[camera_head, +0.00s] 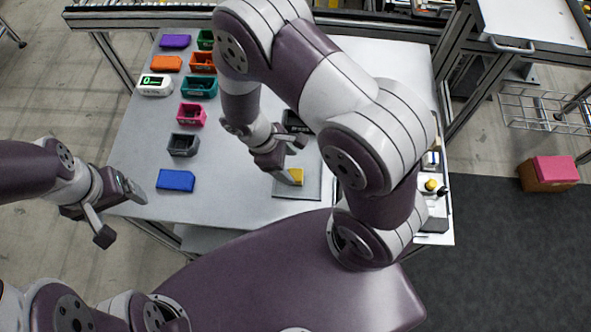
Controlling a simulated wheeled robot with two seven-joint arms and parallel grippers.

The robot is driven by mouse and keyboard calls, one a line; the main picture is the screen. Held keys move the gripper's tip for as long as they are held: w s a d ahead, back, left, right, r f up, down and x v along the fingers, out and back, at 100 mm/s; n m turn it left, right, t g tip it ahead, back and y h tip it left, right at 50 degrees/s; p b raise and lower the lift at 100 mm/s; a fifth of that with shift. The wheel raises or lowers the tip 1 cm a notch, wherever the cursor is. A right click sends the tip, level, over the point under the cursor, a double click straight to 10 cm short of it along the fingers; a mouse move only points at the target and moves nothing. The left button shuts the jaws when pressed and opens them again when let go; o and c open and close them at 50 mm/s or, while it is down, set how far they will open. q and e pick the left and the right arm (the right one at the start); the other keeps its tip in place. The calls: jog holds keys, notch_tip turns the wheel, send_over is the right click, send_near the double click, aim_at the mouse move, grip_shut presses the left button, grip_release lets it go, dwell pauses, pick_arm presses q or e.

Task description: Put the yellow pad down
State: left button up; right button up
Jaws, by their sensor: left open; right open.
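The yellow pad (297,175) lies on a flat grey plate (300,191) on the table. My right gripper (290,163) is open with its fingers just above and beside the pad; part of the pad is hidden by a finger. I cannot tell whether a finger touches it. My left gripper (110,222) is open and empty, off the table's left front edge.
On the left of the white table (225,160) are a blue pad (176,180), a grey bin (184,144), a pink bin (191,115), teal and orange bins and a white display (154,85). My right arm hides much of the table's right side.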

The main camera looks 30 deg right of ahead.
notch_tip(320, 180, up, 6)
jog(key=w+a+m, duration=0.1)
jog(key=a, duration=0.1)
notch_tip(320, 180, up, 9)
jog(key=m+t+y, duration=0.4)
jog(key=m, duration=0.6)
send_over(298, 173)
jog(key=shift+f+b, duration=0.1)
jog(key=shift+b, duration=0.2)
jog(key=shift+d, duration=0.1)
jog(key=shift+w, duration=0.1)
